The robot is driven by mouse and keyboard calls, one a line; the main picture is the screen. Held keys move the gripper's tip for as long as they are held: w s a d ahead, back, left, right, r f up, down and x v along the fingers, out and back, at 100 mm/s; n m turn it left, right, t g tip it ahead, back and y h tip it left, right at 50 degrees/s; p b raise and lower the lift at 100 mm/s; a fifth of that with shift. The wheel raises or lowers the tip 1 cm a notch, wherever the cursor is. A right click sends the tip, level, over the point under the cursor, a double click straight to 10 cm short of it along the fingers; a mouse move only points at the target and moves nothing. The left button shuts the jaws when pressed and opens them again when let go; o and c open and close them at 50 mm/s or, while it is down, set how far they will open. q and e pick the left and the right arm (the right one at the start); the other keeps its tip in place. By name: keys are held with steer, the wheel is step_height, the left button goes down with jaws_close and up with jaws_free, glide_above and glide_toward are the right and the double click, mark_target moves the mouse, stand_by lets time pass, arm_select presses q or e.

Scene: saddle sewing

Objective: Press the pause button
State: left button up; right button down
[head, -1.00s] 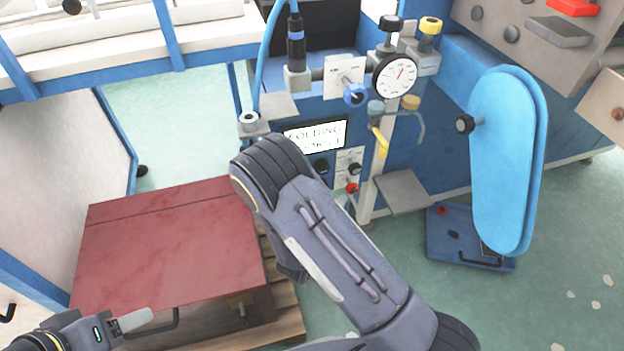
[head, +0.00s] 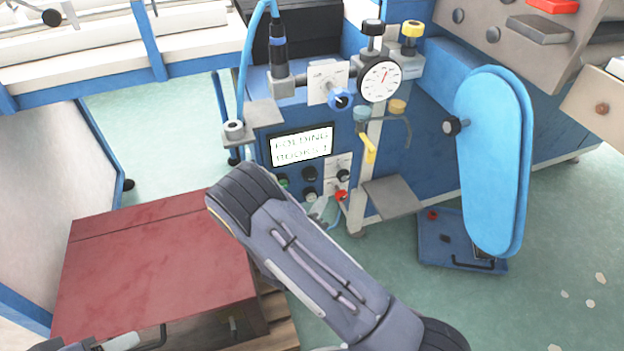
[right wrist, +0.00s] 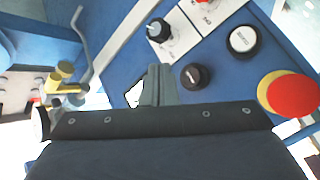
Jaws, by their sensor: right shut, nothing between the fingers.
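The blue control panel (head: 295,165) with its lit screen (head: 301,146) is in the middle of the head view. Below the screen are several round buttons, including a green one (head: 283,182), dark ones (head: 309,173) and a white one (head: 311,197). I cannot tell which is the pause button. In the right wrist view a white button (right wrist: 242,39) has lettering too small to read, and a dark button (right wrist: 195,76) is nearer. My right gripper (right wrist: 158,84) is shut and empty, close in front of the panel, mostly behind my forearm in the head view. My left gripper (head: 122,341) is partly in view at bottom left.
A red and yellow button (right wrist: 290,94) is right of my fingers in the right wrist view. A black knob (right wrist: 158,30) is above them. In the head view, a grey plate (head: 392,197) juts out right of the panel. A dark red box (head: 155,275) stands at left.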

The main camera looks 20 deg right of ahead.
mark_target(316, 177)
steer(key=shift+w+d+b, duration=0.15)
steer(key=shift+w+b, duration=0.3)
steer(key=shift+w, duration=2.55)
steer(key=shift+w+b, duration=0.3)
steer(key=shift+w, duration=0.25)
stand_by(0.5)
stand_by(0.4)
steer(key=shift+s, duration=0.95)
steer(key=shift+s, duration=0.1)
